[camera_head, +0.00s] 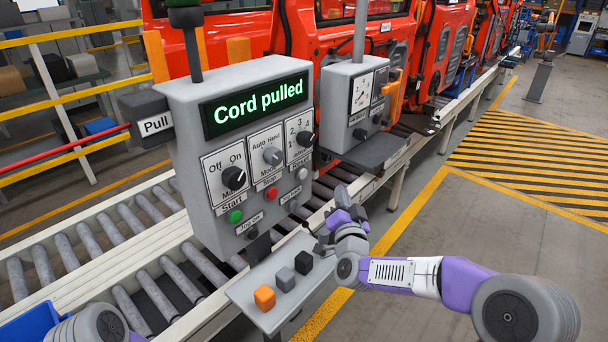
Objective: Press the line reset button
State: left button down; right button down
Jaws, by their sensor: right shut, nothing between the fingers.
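The grey control box (240,140) stands in the middle with a display (255,105) reading "Cord pulled" in green. Its face has a green button (235,216) under a Start label, a red button (271,193) under a Stop label, and a pale button (302,174) at the right. The label above the pale button is too small to read surely; it may be the reset button. My right gripper (321,243) is shut and empty, low and right of the box face, apart from the buttons. My left arm shows at the lower left; its gripper is out of view.
A ledge (242,290) below the box holds orange, grey and black cubes. A Pull switch (152,123) with a red cord (60,160) is at the left. A smaller meter box (355,105) stands at the right. Rollers run behind; floor at right is open.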

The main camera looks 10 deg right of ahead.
aim_at(302, 173)
jog(key=w+a+p, duration=0.2)
jog(key=w+a, duration=0.3)
jog(key=w, duration=0.2)
jog(key=shift+a, duration=0.25)
jog(key=shift+w+f, duration=0.1)
jog(key=shift+w, duration=0.05)
dwell(2.0)
jog(key=shift+w+a, duration=0.2)
jog(key=shift+a, duration=0.05)
